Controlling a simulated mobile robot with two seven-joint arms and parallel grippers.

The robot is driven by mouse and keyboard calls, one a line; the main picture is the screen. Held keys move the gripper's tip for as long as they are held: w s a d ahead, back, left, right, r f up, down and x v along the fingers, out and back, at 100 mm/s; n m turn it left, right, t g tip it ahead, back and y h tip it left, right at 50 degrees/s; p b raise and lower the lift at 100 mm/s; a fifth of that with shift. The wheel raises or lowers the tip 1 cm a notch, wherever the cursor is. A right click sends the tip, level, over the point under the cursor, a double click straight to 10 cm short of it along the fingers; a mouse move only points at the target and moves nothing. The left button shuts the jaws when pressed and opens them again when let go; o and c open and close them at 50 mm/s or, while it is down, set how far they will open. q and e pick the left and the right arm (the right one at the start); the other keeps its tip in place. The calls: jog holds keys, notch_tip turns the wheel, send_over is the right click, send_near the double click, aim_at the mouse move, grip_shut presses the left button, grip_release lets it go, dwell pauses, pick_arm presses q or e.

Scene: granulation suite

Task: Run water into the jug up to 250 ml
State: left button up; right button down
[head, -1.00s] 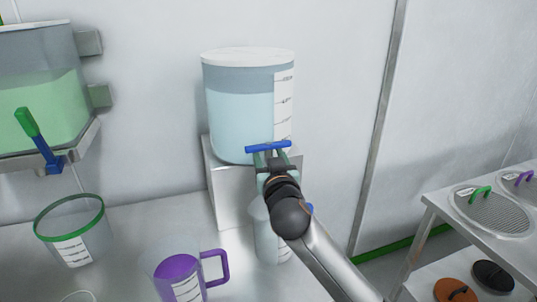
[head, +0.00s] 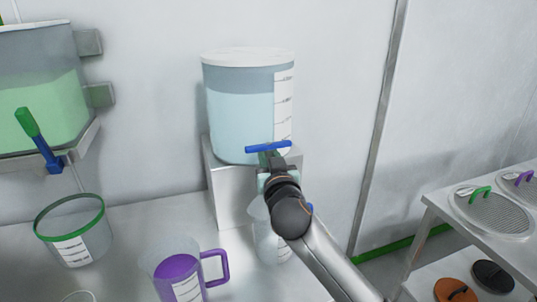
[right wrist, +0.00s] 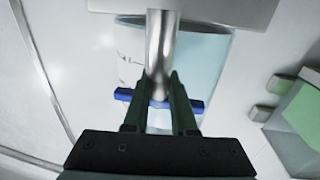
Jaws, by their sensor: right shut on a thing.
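A clear tank of pale blue water (head: 238,110) with a white lid and a marked scale stands on a metal stand (head: 229,190). Its tap has a blue bar handle (head: 268,147), also in the right wrist view (right wrist: 192,105). My right gripper (head: 268,158) is shut on this handle, its fingers (right wrist: 160,85) close together by the metal tap pipe. A clear jug (head: 262,238) stands below the tap, partly hidden by my arm. A bit of blue (head: 309,208) shows beside it. I cannot read its water level. My left gripper is not in view.
At left are a tank of green liquid (head: 38,105) with a green-and-blue tap lever (head: 38,140) and a green-rimmed clear vessel (head: 72,244). A purple-handled jug (head: 216,266) stands at the front. At right, a metal table (head: 440,212) holds round sieves (head: 493,216).

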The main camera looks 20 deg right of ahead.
jog(key=shift+r+n+y+p, duration=0.1)
jog(key=shift+n+y+p, duration=0.4)
jog(key=shift+y+p, duration=0.35)
jog(key=n+y+p, duration=0.1)
jog(key=y+p, duration=0.1)
jog(key=n+y+p, duration=0.2)
jog(key=y+p, duration=0.1)
jog(key=shift+d+r, duration=0.15)
jog(key=shift+f+n+g+y+p, duration=0.2)
jog(key=shift+n+g+y+p, duration=0.5)
jog(key=shift+n+y+p, duration=0.65)
jog(key=shift+y, duration=0.3)
jog(key=c, duration=0.7)
grip_release()
jog(key=shift+s+f, duration=0.1)
jog(key=shift+b+v, duration=1.15)
jog(key=shift+v, duration=4.95)
